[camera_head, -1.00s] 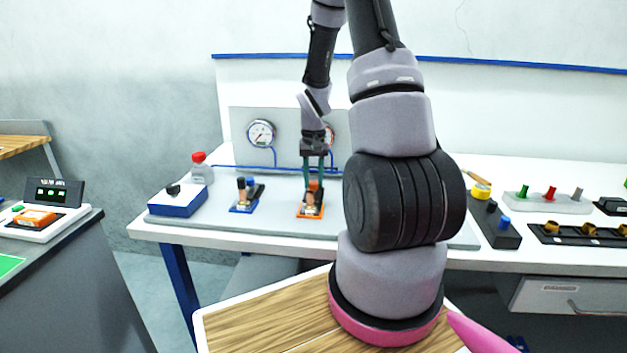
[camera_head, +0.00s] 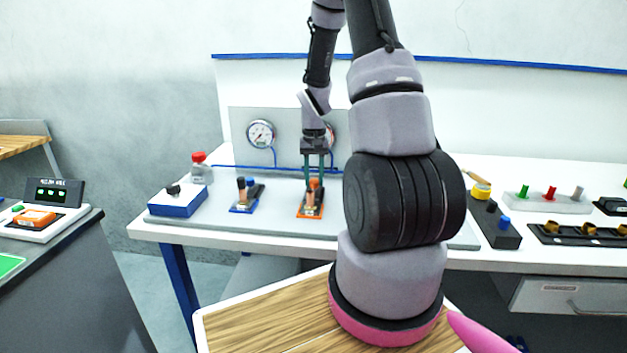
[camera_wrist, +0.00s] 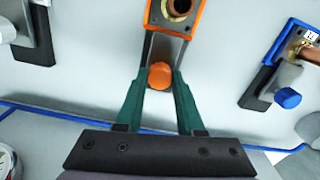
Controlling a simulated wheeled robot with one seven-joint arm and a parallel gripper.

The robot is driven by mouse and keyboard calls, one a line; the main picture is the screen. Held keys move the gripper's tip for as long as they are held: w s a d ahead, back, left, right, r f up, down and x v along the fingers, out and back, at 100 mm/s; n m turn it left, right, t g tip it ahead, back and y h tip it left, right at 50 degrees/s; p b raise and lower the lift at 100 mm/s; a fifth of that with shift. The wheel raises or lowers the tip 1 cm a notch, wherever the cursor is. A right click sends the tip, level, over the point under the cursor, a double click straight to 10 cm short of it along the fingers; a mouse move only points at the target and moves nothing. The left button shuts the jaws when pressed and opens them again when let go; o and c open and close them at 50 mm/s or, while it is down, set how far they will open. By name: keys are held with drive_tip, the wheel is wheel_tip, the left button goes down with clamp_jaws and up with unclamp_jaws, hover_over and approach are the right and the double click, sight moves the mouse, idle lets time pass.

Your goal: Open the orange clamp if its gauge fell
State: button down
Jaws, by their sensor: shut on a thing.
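The orange clamp (camera_head: 311,207) stands on the grey mat, an orange-edged base with a dark lever ending in an orange knob. In the wrist view the orange clamp's base (camera_wrist: 200,18) is at the top, with a copper-coloured tube, and the orange knob (camera_wrist: 160,76) is between my fingertips. My gripper (camera_head: 314,184) reaches down from above and is shut on the knob. One gauge (camera_head: 329,136) on the panel behind the orange clamp is mostly hidden by my arm, so its needle cannot be read. The other gauge (camera_head: 261,134) shows fully, but its reading is too small to tell.
A blue clamp (camera_head: 246,198) stands left of the orange one. A blue-and-white box (camera_head: 178,201) and a red-capped bottle (camera_head: 201,170) are farther left. My arm hides the bench right of the orange clamp. Grey mat is bare between the clamps.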

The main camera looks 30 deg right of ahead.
drive_tip(key=shift+w+d, duration=0.4)
drive_tip(key=shift+w, duration=0.2)
drive_tip(key=shift+r, duration=0.1)
drive_tip(key=c, duration=0.5)
unclamp_jaws()
wheel_tip(320, 180, up, 11)
drive_tip(key=shift+f, duration=0.15)
